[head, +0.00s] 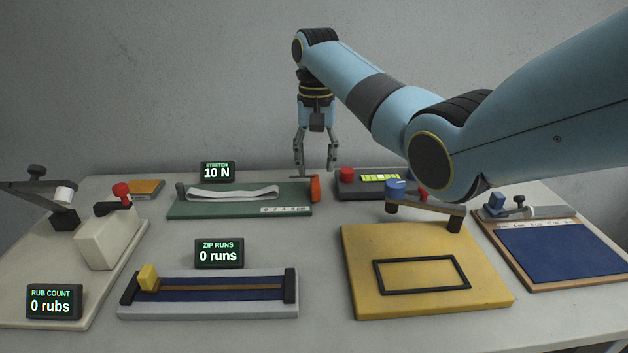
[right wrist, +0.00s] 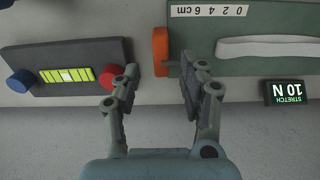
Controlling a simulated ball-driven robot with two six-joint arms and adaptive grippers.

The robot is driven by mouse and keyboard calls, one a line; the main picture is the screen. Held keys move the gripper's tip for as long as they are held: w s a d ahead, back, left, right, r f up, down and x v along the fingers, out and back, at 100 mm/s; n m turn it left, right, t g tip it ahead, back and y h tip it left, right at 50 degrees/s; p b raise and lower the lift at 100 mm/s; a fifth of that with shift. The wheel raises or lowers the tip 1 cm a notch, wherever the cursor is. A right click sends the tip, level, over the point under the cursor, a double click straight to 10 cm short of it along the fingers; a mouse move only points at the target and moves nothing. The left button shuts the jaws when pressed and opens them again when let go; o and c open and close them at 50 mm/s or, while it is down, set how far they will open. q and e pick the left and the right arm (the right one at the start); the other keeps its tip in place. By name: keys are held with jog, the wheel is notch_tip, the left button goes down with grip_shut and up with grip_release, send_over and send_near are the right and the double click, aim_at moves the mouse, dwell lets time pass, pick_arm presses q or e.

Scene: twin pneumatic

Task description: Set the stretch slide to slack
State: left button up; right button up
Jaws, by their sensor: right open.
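The stretch slide is a green board (head: 240,209) at the back of the table. It carries a pale looped band (head: 232,194), a strip of cm marks (head: 285,210) and an upright orange handle (head: 315,188) at its right end. The stretch display (head: 217,172) reads 10 N. My right gripper (head: 316,172) points down, open and empty, just behind the orange handle. In the right wrist view my right gripper (right wrist: 165,74) has its fingers apart, and the orange handle (right wrist: 160,50) stands ahead of the gap between them. I see no contact. My left gripper is out of view.
A dark box (head: 358,189) with a red knob (head: 346,174) and a lit green level strip stands close right of the handle. A zip rig (head: 210,308), a yellow board (head: 430,296) and a blue pad (head: 560,255) lie nearer. My right arm passes over the right side.

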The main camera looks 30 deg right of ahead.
aim_at(315, 180)
notch_tip(315, 180, down, 4)
jog(key=shift+w+r, duration=0.15)
jog(key=shift+r, duration=0.1)
jog(key=shift+f, duration=1)
jog(key=c, duration=0.5)
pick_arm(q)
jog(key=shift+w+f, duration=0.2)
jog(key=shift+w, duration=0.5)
pick_arm(e)
grip_shut()
